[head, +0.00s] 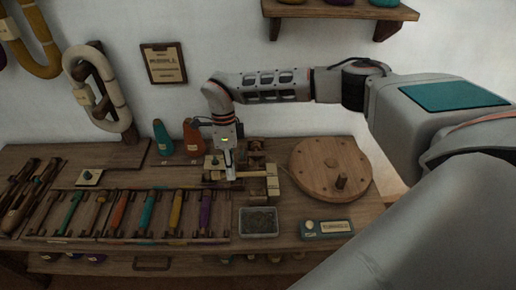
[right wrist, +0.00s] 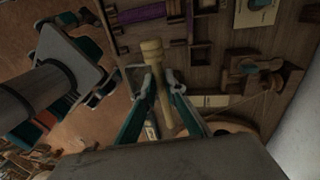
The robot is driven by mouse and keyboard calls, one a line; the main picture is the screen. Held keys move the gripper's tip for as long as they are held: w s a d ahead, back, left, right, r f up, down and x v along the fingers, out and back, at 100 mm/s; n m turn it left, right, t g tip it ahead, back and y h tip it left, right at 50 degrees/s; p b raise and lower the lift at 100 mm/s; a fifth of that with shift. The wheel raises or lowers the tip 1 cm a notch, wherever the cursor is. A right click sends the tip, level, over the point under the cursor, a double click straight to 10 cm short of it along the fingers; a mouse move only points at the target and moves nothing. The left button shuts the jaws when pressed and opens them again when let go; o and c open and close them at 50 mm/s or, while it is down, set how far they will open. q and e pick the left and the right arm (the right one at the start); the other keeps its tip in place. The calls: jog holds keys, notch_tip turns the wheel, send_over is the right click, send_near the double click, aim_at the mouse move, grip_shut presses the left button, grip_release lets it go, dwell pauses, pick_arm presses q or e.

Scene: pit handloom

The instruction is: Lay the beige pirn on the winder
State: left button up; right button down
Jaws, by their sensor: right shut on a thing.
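My right gripper (head: 231,172) reaches down over the back middle of the bench in the head view. In the right wrist view its fingers (right wrist: 156,76) are shut on the beige pirn (right wrist: 152,52), whose rounded head sticks out past the fingertips. The pirn is hard to make out in the head view. The winder has a large round wooden wheel (head: 318,160) with a knob, just right of the gripper. Its small wooden frame (head: 257,158) stands between gripper and wheel, partly hidden. A thin cord runs towards the wheel in the wrist view. My left gripper is not seen.
Several coloured pirns lie in a wooden rack (head: 105,240) at the front left. A grey tray (head: 258,234) and a teal box (head: 326,229) stand at the front right. Teal (head: 162,138) and orange (head: 192,138) cones stand at the back. A shelf hangs above.

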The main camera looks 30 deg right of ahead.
jog(key=w+d+f+m+t+y, duration=0.1)
jog(key=w+d+m+t, duration=0.25)
jog(key=d+m, duration=1.2)
jog(key=a+f+m+b, duration=0.1)
jog(key=f, duration=0.1)
jog(key=f+m+b, duration=0.1)
jog(key=f+b, duration=0.1)
jog(key=w+a+f+m+b, duration=0.1)
jog(key=f+b, duration=0.1)
jog(key=f, duration=0.1)
jog(key=shift+a+f+g, duration=0.1)
jog(key=shift+a+g, duration=0.15)
jog(key=shift+a, duration=0.05)
jog(key=shift+f, duration=0.8)
jog(key=c, duration=2)
grip_release()
jog(key=o, duration=0.3)
jog(key=shift+r, duration=0.15)
